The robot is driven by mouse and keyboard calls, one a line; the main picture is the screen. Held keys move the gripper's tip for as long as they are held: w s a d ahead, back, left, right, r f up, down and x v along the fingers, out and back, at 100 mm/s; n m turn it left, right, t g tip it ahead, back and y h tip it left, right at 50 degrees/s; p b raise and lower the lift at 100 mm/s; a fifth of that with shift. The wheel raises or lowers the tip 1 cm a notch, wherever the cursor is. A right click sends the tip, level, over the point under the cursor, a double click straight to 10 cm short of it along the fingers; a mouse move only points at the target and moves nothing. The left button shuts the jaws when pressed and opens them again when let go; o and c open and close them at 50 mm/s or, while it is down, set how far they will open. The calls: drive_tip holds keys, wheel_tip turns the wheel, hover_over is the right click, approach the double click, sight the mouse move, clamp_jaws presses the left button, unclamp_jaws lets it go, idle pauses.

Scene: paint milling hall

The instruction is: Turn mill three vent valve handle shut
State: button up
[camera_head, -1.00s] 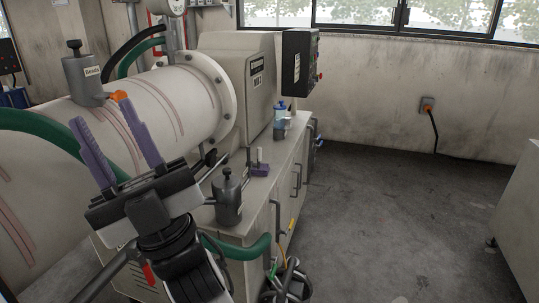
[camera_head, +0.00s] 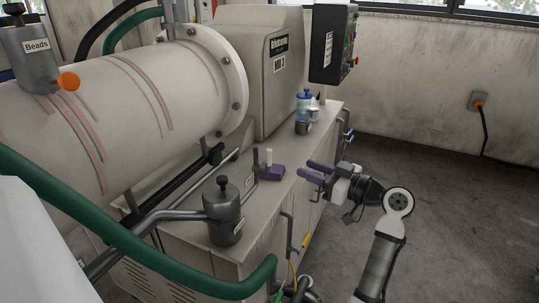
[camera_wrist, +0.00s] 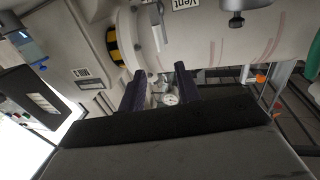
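Mill three is the large pale drum (camera_head: 130,110) with a flanged end and a grey housing (camera_head: 275,75) whose small plate ends in a 3. My gripper (camera_head: 316,172) has purple fingers and is open and empty, beside the right edge of the cabinet top, apart from the drum. In the wrist view its fingers (camera_wrist: 160,92) stand apart with nothing held between them. A "Vent" label (camera_wrist: 186,4) shows at the top of the wrist view, with a dark knob (camera_wrist: 235,18) to its right. I cannot make out the vent valve handle for certain in either view.
A grey pot labelled Beads (camera_head: 35,58) with an orange knob (camera_head: 68,81) sits on the drum. A green hose (camera_head: 100,240) crosses in front. Floor at right is clear.

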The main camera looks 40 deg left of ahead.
sight(269, 168)
drive_tip(key=a+p, duration=0.1)
drive_tip(key=a, duration=0.3)
drive_tip(key=a+p, duration=0.1)
drive_tip(key=a, duration=0.3)
drive_tip(key=a+p, duration=0.1)
drive_tip(key=a, duration=0.4)
drive_tip(key=shift+s+p, duration=0.35)
clamp_jaws()
